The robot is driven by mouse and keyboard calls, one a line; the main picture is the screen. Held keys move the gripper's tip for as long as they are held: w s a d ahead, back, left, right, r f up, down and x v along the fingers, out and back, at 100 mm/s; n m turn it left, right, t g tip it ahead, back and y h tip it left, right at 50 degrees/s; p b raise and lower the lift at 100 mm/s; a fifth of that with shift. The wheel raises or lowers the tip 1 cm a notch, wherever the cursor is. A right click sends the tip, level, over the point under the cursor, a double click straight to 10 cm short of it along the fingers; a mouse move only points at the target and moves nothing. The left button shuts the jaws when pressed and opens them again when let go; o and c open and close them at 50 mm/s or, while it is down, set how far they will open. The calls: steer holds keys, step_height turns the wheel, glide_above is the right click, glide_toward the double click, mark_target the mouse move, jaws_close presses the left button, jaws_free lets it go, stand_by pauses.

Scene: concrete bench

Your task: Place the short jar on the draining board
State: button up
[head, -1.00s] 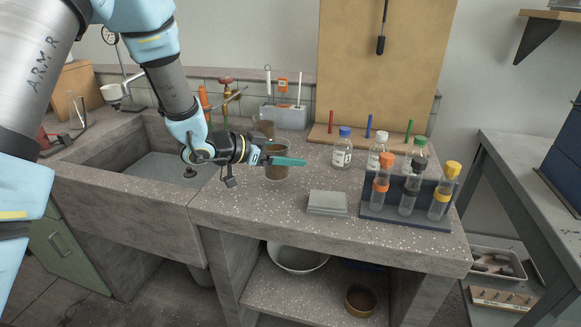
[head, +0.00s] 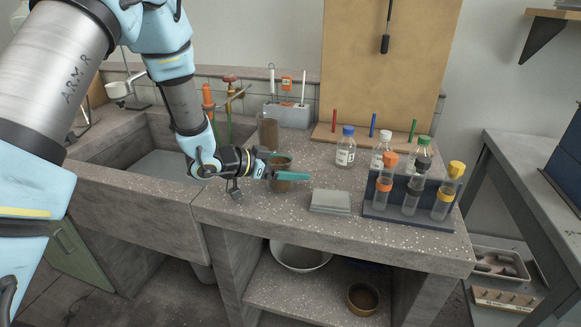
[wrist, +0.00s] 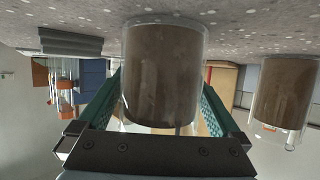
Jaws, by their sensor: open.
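A clear jar with brown contents (head: 281,182) stands upright on the speckled bench. A second brown-filled jar (head: 268,133) stands behind it. My gripper (head: 300,171) is open, with its teal fingers on either side of the nearer jar. In the wrist view, which is upside down, this jar (wrist: 163,75) fills the space between the fingers; I cannot tell whether they touch it. The other jar (wrist: 285,95) shows at the right, outside the fingers. A wooden board with coloured pegs (head: 345,138) stands at the back; I cannot tell whether it is the draining board.
A stack of grey slabs (head: 330,201) lies right of the nearer jar. A blue rack (head: 408,213) with capped tubes and several bottles (head: 345,150) stand further right. The sink (head: 120,196) is at the left. The front bench edge is clear.

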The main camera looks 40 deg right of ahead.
steer(key=shift+r, duration=0.15)
steer(key=b+v, duration=0.1)
steer(key=v, duration=1.1)
steer(key=shift+r, duration=0.1)
steer(key=shift+w, duration=0.3)
steer(key=w+a+n+t+y, duration=0.55)
steer(key=w+a, duration=0.25)
steer(key=a, duration=0.4)
steer(key=w+a+n+t+y, duration=0.4)
steer(key=w+a+n, duration=0.25)
steer(key=a, duration=0.55)
steer(key=s+a+n+g+y, duration=0.3)
steer(key=s+a+n+g, duration=0.2)
steer(key=s+a, duration=0.8)
steer(key=shift+a+r+n+y, duration=0.35)
steer(key=shift+a+r+n, duration=0.1)
steer(key=shift+a+n, duration=0.7)
